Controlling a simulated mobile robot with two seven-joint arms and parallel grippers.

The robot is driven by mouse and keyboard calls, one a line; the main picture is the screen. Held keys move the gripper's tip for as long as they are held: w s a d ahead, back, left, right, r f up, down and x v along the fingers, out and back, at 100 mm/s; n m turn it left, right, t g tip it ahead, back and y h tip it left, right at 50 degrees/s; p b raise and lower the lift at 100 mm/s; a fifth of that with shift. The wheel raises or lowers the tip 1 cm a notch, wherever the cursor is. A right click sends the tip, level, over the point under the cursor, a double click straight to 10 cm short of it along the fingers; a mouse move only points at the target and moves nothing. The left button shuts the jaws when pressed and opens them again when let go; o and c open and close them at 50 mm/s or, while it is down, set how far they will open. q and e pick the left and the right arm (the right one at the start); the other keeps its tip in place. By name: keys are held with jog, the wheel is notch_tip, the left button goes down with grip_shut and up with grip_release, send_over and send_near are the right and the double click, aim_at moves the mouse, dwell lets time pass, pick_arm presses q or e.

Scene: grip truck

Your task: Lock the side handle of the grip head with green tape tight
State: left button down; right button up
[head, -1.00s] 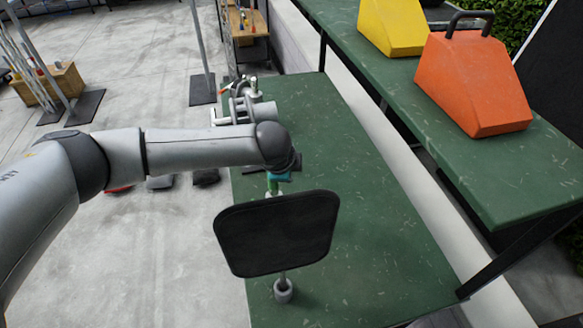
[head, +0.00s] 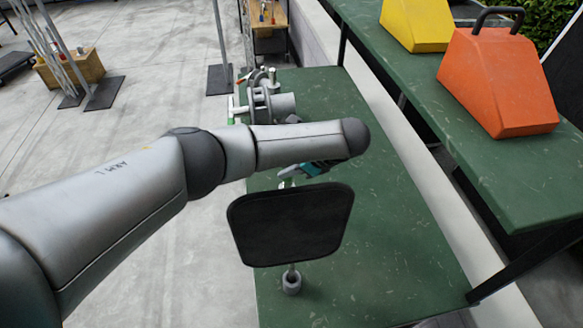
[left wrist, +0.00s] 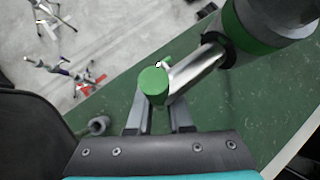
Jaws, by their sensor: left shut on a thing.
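In the left wrist view, the side handle (left wrist: 195,70) is a silver rod with a green end cap (left wrist: 153,86). It runs to the grip head (left wrist: 262,22), a grey cylinder with a green tape band, at the upper right. My left gripper (left wrist: 160,108) is shut on the handle, with its fingers around the green-capped end. In the head view my left gripper (head: 290,175) is above the black panel (head: 290,224) and tilted; my arm and the panel hide most of the grip head. My right gripper is not in view.
The black panel stands in front of the gripper, above a grey socket (head: 291,284) on the green table (head: 400,260). Another metal clamp assembly (head: 265,100) lies at the table's far end. Orange (head: 497,85) and yellow (head: 418,22) weights sit on the right shelf.

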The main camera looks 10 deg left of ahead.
pick_arm(q)
jog(key=shift+s+a+f+y, duration=0.15)
jog(key=shift+s+f+y, duration=0.05)
jog(key=shift+y, duration=0.2)
jog(key=c, duration=0.8)
grip_release()
jog(key=shift+w+r, duration=0.1)
jog(key=shift+c, duration=0.2)
jog(key=v, duration=1.5)
jog(key=shift+w+r, duration=0.1)
jog(key=shift+r, duration=0.05)
